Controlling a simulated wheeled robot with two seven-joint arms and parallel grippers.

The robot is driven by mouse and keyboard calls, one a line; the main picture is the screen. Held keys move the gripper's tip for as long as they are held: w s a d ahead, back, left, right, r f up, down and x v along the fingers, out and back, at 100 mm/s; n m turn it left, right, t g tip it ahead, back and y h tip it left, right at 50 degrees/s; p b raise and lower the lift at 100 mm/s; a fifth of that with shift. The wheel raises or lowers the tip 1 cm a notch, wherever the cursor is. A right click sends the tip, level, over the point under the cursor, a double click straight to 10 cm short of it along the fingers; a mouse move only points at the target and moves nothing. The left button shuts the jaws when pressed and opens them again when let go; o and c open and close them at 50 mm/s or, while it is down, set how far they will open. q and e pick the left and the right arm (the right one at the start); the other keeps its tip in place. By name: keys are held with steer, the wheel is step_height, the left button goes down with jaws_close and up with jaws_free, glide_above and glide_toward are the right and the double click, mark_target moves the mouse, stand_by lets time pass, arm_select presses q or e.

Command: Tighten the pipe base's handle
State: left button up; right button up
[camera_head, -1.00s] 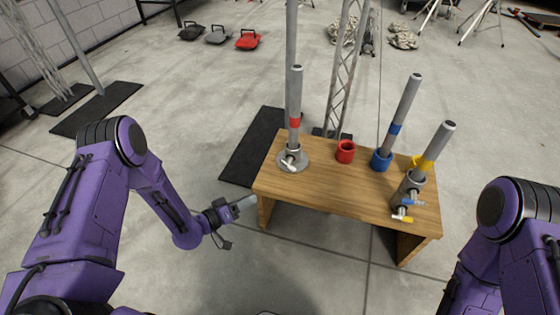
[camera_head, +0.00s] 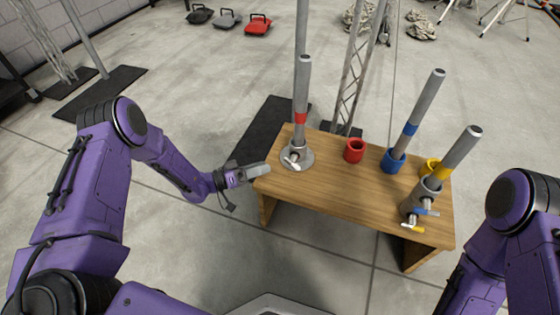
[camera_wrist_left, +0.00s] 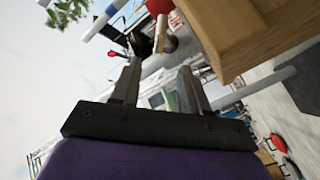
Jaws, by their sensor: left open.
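A round grey pipe base (camera_head: 297,156) stands at the left end of the wooden table, holding an upright grey pipe (camera_head: 303,85) with a red band. Its small white handle (camera_head: 290,162) sticks out at the front of the base. My left gripper (camera_head: 262,170) is at the table's left edge, a short way left of the base and apart from the handle. In the left wrist view its two fingers (camera_wrist_left: 160,85) are spread with nothing between them. My right arm shows at the right edge; its gripper is out of view.
The wooden table (camera_head: 345,189) also bears a red cup (camera_head: 354,150), a blue cup (camera_head: 392,161) with a leaning pipe, a yellow cup (camera_head: 430,166), and a grey double-handled base (camera_head: 418,205) with a yellow-banded pipe. A truss (camera_head: 357,75) stands behind. The table's front middle is clear.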

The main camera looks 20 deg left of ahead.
mark_target(293, 160)
arm_select(q)
steer(key=b+x, duration=0.1)
steer(key=x, duration=0.6)
steer(key=shift+d, duration=0.15)
steer(key=shift+c, duration=0.3)
